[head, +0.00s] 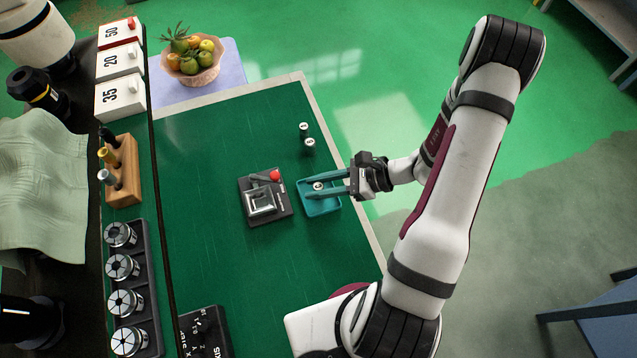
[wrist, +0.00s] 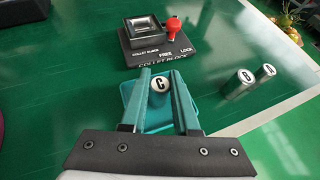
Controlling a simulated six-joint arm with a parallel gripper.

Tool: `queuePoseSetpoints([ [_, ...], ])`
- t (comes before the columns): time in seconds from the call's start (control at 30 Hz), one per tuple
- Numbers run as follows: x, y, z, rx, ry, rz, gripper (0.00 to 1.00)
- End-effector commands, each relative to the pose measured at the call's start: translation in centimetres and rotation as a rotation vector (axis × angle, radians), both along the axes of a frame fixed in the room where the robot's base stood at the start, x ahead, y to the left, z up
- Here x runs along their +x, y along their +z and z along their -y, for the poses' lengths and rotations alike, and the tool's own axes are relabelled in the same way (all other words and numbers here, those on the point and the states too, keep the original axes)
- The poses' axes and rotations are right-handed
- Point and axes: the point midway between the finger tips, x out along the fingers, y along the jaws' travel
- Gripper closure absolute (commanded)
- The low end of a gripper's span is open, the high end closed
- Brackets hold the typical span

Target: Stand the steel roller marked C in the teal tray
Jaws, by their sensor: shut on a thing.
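The steel roller marked C (wrist: 159,86) is between the fingertips of my gripper (wrist: 160,82) in the wrist view, its lettered end facing up. It looks upright. In the head view the roller (head: 318,186) shows over the teal tray (head: 322,209), with my gripper (head: 320,190) shut on it. The tray also shows in the wrist view (wrist: 157,122), under and around the fingers. I cannot tell whether the roller's lower end touches the tray floor.
Two other rollers (head: 309,145) (head: 304,129) stand on the green top; the wrist view shows one marked A (wrist: 265,73). A collet block (head: 265,197) with a red-knobbed lever sits just left of the tray. The green top below the tray is clear.

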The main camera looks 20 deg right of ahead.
Motion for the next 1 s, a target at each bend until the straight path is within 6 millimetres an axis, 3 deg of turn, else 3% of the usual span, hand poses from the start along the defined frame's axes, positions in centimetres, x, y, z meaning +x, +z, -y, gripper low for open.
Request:
queuePoseSetpoints([
  [0.07,0.0,-0.2,0.0,0.000,0.000,0.000,1.00],
  [0.1,0.0,-0.2,0.0,0.000,0.000,0.001,0.64],
  [0.23,0.0,-0.2,0.0,0.000,0.000,0.000,0.41],
  [0.57,0.0,0.2,0.1,0.000,-0.001,0.000,0.41],
  [1.0,-3.4,5.1,8.5,-0.002,-0.003,0.003,0.41],
])
